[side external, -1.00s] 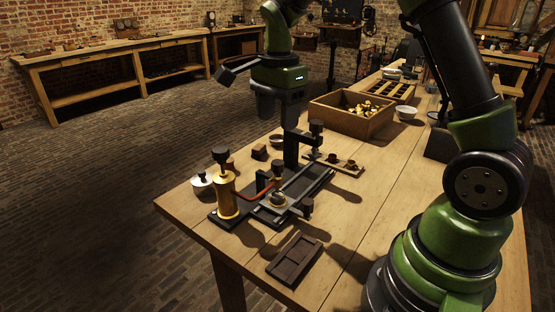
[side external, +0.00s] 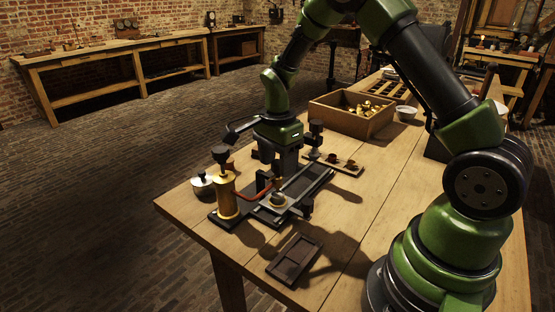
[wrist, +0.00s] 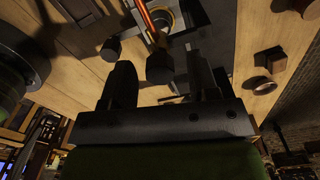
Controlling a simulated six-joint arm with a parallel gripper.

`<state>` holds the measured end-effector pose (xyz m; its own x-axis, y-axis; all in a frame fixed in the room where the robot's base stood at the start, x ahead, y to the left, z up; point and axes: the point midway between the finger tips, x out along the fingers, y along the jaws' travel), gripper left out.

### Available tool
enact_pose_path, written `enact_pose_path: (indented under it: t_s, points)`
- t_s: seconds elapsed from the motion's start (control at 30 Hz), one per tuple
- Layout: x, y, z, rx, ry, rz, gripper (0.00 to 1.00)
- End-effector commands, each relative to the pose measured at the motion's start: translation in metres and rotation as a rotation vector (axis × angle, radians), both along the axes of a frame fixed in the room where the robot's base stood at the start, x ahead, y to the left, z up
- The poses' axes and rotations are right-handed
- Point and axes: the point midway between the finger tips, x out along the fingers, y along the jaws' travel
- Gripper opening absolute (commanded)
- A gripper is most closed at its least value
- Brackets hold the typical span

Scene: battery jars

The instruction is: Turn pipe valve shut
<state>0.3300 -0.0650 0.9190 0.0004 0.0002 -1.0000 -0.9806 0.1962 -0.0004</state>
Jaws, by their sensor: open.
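A black valve knob (wrist: 159,68) sits by the orange copper pipe (wrist: 153,22) in the wrist view, framed between my two fingers. My gripper (wrist: 158,78) is open, with one dark finger on each side of the knob. I cannot tell whether either finger touches it. In the side external view my gripper (side external: 279,172) points down, low over the dark rig, and hides most of the valve. The copper pipe (side external: 249,193) runs there from a brass cylinder (side external: 227,196) with a black top toward the valve.
A lidded pale jar (side external: 202,184) stands left of the brass cylinder. A dark slotted tray (side external: 294,262) lies toward the front. A small board with cups (side external: 348,168) and a wooden box of brass pieces (side external: 325,115) are behind. The front table corner is clear.

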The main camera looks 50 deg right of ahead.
Motion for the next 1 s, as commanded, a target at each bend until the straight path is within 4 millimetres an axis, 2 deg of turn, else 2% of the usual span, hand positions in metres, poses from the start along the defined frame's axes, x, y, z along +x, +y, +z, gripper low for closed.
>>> enact_pose_path:
  t_s: [0.07, 0.3, 0.67, 1.0]
  points:
    - [0.0000, 0.0000, 0.0002, 0.000, 0.000, 0.000, 0.55]
    - [0.0000, 0.0000, 0.0004, 0.000, 0.000, 0.000, 0.05]
    - [0.0000, 0.0000, 0.0006, 0.000, 0.000, 0.050, 0.05]
    - [-0.0001, 0.0000, 0.0007, 0.000, 0.000, 0.288, 0.05]
